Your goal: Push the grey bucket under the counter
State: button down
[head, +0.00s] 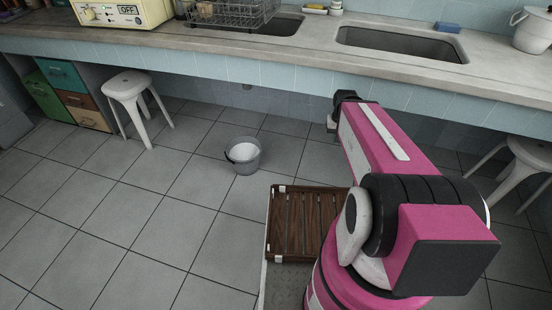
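The grey bucket (246,164) stands upright on the tiled floor in the head view, in front of the counter and a little left of the middle. Its inside looks pale and a thin handle rests at its rim. The counter (300,50) runs across the top, with a light blue tiled front and open space beneath. My gripper (338,112) is at the far end of my pink arm, close to the counter front, right of the bucket and apart from it. Its fingers are too small and dark to tell open from shut.
A white stool (128,88) stands left under the counter edge, beside coloured drawers (62,75). Another white stool (528,160) is at the right. A wooden slatted rack (300,222) lies on my base. The floor between bucket and counter is clear.

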aim_at(243, 153)
jog(key=j+z, duration=0.35)
jog(key=z, duration=0.15)
jog(key=j+z, duration=0.35)
jog(key=z, duration=0.15)
jog(key=k+j+z, duration=0.15)
jog(key=j+z, duration=0.15)
jog(key=z, duration=0.15)
jog(key=k+j+z, duration=0.15)
jog(key=z, duration=0.35)
jog(key=k+j+z, duration=0.2)
jog(key=k+j, duration=0.2)
jog(key=k+j+z, duration=0.15)
jog(key=k+j, duration=0.2)
jog(key=k+j+z, duration=0.2)
jog(key=k, duration=0.25)
jog(key=k+j+z, duration=0.2)
jog(key=k, duration=0.25)
jog(key=k+j, duration=0.2)
jog(key=k, duration=0.2)
jog(key=k+j, duration=0.25)
jog(key=k, duration=0.2)
